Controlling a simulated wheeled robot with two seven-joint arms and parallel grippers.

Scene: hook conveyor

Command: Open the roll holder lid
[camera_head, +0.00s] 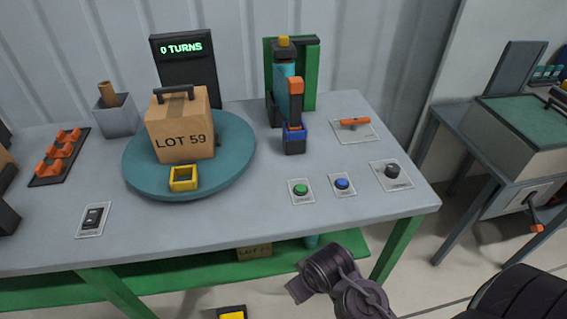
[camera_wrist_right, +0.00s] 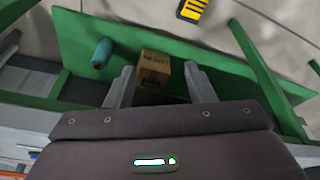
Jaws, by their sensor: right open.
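A holder stands at the back of the table in the head view, with a green backplate (camera_head: 307,75), a teal roll-like column (camera_head: 279,85) and a dark top piece (camera_head: 286,55) with a yellow knob (camera_head: 284,42). The dark top piece seems to be the lid and looks closed over the column, but it is small. My right gripper's two fingers are apart and empty in the right wrist view (camera_wrist_right: 158,88). They point toward the lower green shelf. In the head view my right arm is at the bottom, below the table's front edge, well away from the holder. My left gripper is not in view.
A teal turntable (camera_head: 137,165) bears a carton (camera_head: 180,125) labelled LOT 59 and a yellow frame (camera_head: 183,179). Green (camera_head: 301,189) and blue (camera_head: 342,184) buttons are at the front right. A small box (camera_wrist_right: 153,70) and teal cylinder (camera_wrist_right: 101,53) are on the shelf.

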